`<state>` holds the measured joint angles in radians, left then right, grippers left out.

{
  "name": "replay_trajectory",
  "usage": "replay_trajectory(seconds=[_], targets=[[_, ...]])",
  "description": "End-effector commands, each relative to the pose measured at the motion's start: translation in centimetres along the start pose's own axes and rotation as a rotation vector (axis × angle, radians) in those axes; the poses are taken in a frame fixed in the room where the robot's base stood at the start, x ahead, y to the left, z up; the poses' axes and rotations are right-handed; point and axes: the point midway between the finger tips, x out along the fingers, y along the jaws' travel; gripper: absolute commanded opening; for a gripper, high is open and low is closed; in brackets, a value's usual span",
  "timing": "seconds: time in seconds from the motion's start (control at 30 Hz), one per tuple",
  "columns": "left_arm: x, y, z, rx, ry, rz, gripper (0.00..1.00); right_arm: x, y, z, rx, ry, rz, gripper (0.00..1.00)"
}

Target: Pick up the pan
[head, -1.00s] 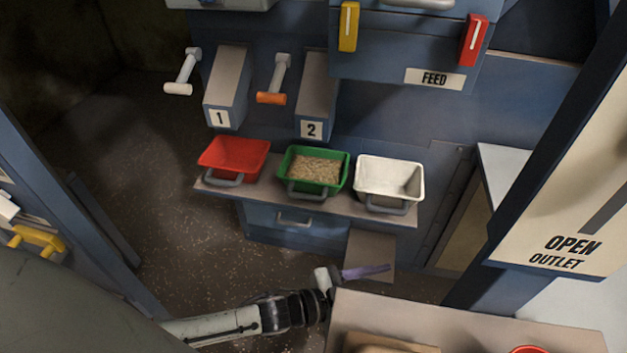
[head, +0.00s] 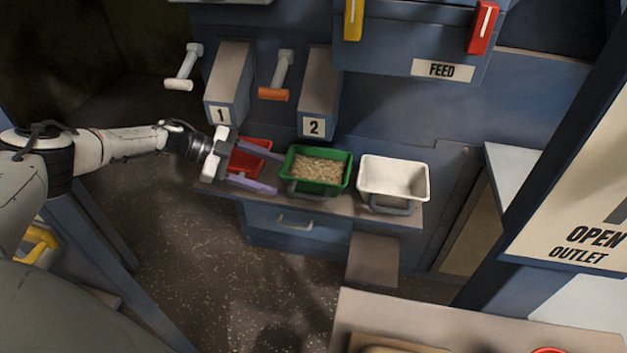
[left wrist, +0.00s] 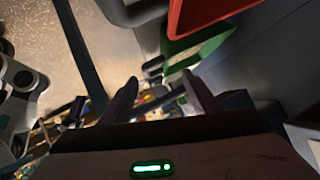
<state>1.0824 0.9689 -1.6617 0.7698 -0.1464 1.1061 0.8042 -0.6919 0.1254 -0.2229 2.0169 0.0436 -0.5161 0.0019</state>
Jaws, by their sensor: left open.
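Three pans with grey handles stand in a row on a shelf: an empty-looking red pan (head: 250,160), a green pan (head: 343,178) with pale grain, and an empty white pan (head: 394,176). My left gripper (head: 279,173) is open with nothing held, at the red pan. In the head view one finger crosses over the red pan and the other lies across its front, hiding its handle. In the left wrist view, the red pan (left wrist: 200,14) and green pan (left wrist: 198,48) lie above the open fingers (left wrist: 163,95), not between them. My right gripper is out of view.
The shelf (head: 330,206) has a drawer (head: 295,222) below. Levers, boxes numbered 1 (head: 228,85) and 2 (head: 318,92), and a FEED panel (head: 443,70) are behind. A bench (head: 450,325) is at the front right. Open floor lies at left.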

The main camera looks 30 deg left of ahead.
Motion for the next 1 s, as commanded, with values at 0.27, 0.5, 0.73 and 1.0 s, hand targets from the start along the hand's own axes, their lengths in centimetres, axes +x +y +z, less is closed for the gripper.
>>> replay_trajectory(seconds=[0.27, 0.5, 0.73, 1.0], targets=[[3.9, 0.1, -0.1, 0.001, 0.003, 0.001, 0.57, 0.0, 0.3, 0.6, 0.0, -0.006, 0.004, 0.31], [6.7, 0.5, 0.3, 0.002, 0.002, 0.004, 0.57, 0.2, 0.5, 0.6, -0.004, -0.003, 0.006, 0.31], [9.2, 0.5, 0.3, 0.002, 0.002, 0.0, 0.57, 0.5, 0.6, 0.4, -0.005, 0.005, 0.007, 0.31], [9.2, 0.4, 0.3, 0.002, 0.001, -0.001, 0.53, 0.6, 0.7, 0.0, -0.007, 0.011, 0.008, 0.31]])
